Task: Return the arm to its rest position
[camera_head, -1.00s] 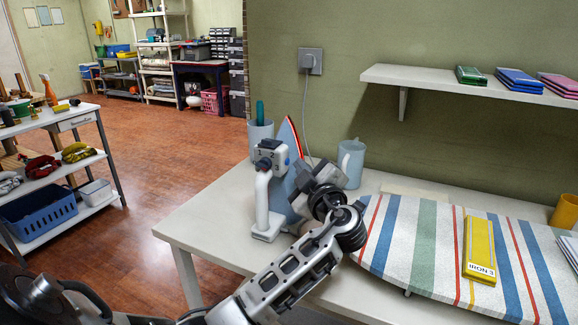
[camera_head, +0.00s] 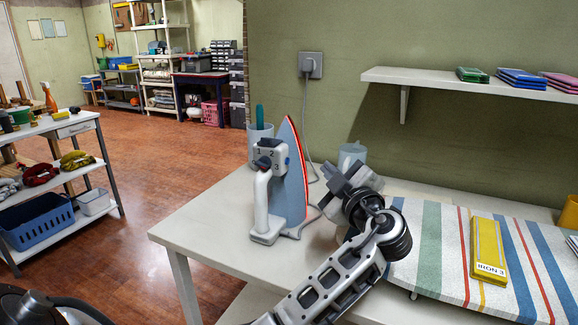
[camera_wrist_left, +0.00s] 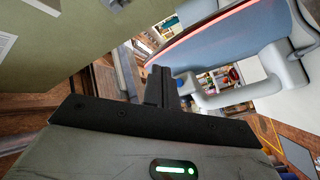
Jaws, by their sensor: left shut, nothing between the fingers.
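My left gripper (camera_head: 347,178) is shut and empty. It is above the white table (camera_head: 205,225), to the right of the iron and apart from it. The iron (camera_head: 290,185) stands upright on its heel with its blue-grey, red-edged soleplate facing right. In the left wrist view the iron (camera_wrist_left: 240,45) fills the upper right, beyond my shut fingers (camera_wrist_left: 160,88). My left arm reaches in from the bottom, in front of the left end of the striped ironing board. My right gripper is not in view.
The striped ironing board (camera_head: 433,245) bears a folded yellow cloth (camera_head: 487,250). A cup (camera_head: 258,143) stands behind the iron, whose cord runs to a wall socket (camera_head: 310,65). A wall shelf (camera_head: 440,82) holds folded cloths. The table's front left is clear.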

